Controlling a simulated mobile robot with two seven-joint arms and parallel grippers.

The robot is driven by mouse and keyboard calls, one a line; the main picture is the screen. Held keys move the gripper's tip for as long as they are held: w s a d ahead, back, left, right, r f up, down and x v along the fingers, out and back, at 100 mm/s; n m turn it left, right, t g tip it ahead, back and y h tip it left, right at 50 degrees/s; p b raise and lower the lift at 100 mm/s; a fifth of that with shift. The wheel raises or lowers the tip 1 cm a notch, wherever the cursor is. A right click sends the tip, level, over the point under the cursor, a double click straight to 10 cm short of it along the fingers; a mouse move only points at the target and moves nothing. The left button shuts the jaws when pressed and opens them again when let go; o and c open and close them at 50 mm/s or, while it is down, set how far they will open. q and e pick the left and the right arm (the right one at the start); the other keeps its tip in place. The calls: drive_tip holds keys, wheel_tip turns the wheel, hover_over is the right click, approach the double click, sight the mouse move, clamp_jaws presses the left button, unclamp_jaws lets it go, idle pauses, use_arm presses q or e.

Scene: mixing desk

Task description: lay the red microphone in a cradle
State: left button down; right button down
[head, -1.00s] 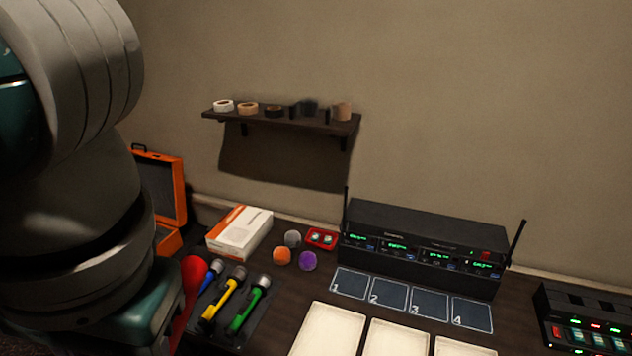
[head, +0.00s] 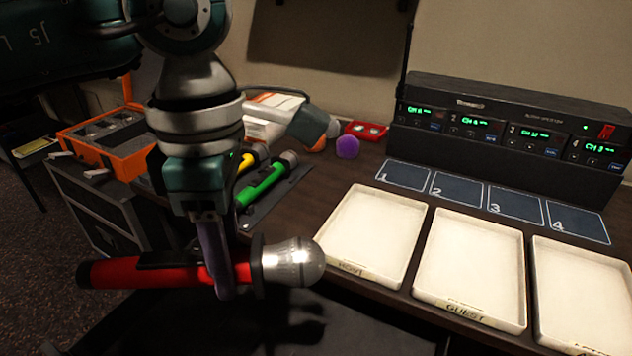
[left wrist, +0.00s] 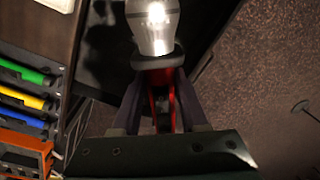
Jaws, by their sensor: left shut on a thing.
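The red microphone (head: 128,272) has a red body and a silver head. It lies about level in front of the desk edge, head to the right. My left gripper (head: 222,285) is shut around its body near the head. The left wrist view shows the silver head (left wrist: 155,25) beyond the fingers. A dark mat (head: 282,203) holds a green microphone (head: 262,188) and a yellow microphone (head: 247,163), partly hidden by my arm. A blue microphone (left wrist: 22,120) beside them shows in the left wrist view. White trays marked HOST (head: 375,235) and GUEST (head: 470,265) lie right. My right gripper is out of view.
A third white tray (head: 580,295) lies at the right. Behind are numbered squares (head: 455,190) and a black receiver (head: 500,125) with antennas.

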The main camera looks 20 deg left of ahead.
use_arm(q)
drive_tip(key=w+f+n+b, duration=0.1)
drive_tip(key=f+n+b, duration=0.2)
drive_tip(key=f+b, duration=0.4)
drive_tip(key=w+a+f+n+b, duration=0.1)
drive_tip(key=f+n+b, duration=0.3)
drive_tip(key=f+b, duration=0.4)
drive_tip(key=a+f+n+b, duration=0.1)
drive_tip(key=f+n+b, duration=0.3)
drive_tip(key=f+b, duration=0.4)
drive_tip(key=shift+w+a+f+t, duration=0.1)
drive_tip(key=shift+w+f, duration=0.05)
drive_tip(key=shift+f, duration=0.7)
drive_tip(key=shift+w+a+f+t, duration=0.1)
drive_tip(key=shift+f, duration=0.7)
drive_tip(key=shift+w+a+f+t, duration=0.1)
drive_tip(key=shift+w+f, duration=0.05)
drive_tip(key=shift+f, duration=0.8)
drive_tip(key=shift+w, duration=0.2)
drive_tip(key=shift+f+b, duration=0.75)
